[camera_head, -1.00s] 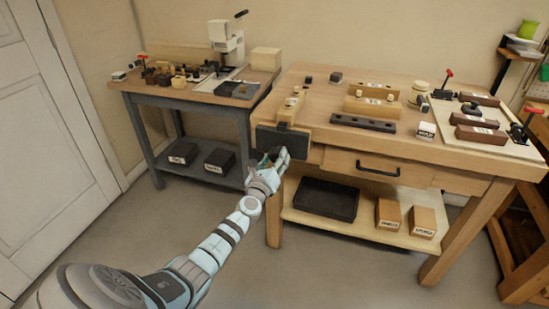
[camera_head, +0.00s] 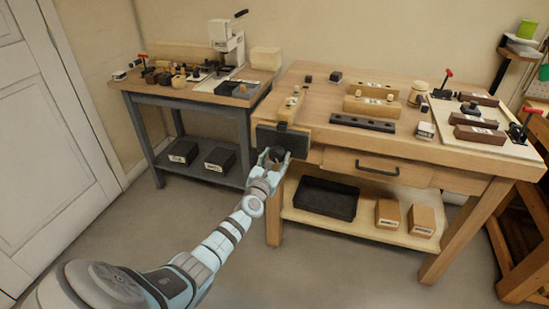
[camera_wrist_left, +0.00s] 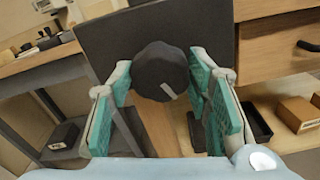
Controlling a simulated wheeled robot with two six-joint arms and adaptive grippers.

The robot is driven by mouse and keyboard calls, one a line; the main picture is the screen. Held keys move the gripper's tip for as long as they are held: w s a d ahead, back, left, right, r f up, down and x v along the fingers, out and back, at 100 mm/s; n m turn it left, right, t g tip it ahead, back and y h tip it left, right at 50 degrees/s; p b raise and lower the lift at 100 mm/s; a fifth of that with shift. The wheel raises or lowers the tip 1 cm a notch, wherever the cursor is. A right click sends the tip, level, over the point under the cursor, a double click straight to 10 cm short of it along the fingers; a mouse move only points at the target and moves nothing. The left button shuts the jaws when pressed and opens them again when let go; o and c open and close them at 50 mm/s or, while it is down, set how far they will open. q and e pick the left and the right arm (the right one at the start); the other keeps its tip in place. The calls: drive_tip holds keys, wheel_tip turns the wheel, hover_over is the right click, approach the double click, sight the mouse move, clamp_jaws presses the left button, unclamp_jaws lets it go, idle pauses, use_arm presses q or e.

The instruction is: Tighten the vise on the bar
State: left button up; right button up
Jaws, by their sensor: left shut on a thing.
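The vise's dark front jaw (camera_head: 296,139) is on the left end of the wooden bench's front, and it also shows in the left wrist view (camera_wrist_left: 210,25). A round dark knob (camera_wrist_left: 160,71) with a pale mark, pointing down and right, sits on the jaw's front. My left gripper (camera_head: 273,156) is at the knob. In the left wrist view my left gripper's green-padded fingers (camera_wrist_left: 161,80) are shut on the knob, one on each side. A pale wooden piece (camera_head: 291,106) lies above the jaw; I cannot tell whether it is the bar.
A drawer with a dark handle (camera_head: 363,168) is right of the vise. A black tray (camera_head: 326,198) and small boxes stand on the shelf below. A grey side table (camera_head: 190,95) holding tools stands to the left. The floor in front is clear.

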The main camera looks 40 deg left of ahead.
use_arm(q)
drive_tip(key=m, duration=0.5)
drive_tip(key=shift+d+f+m, duration=0.1)
drive_tip(key=shift+f+m, duration=0.2)
drive_tip(key=o, duration=0.8)
drive_tip(key=shift+o, duration=0.9)
drive_tip(key=shift+r, duration=0.1)
drive_tip(key=shift+s+r+p, duration=0.1)
drive_tip(key=shift+p, duration=0.35)
drive_tip(key=p+v, duration=0.3)
drive_tip(key=v, duration=0.3)
drive_tip(key=shift+s+p, duration=0.3)
drive_tip(key=shift+p, duration=0.1)
drive_tip(key=shift+d, duration=0.1)
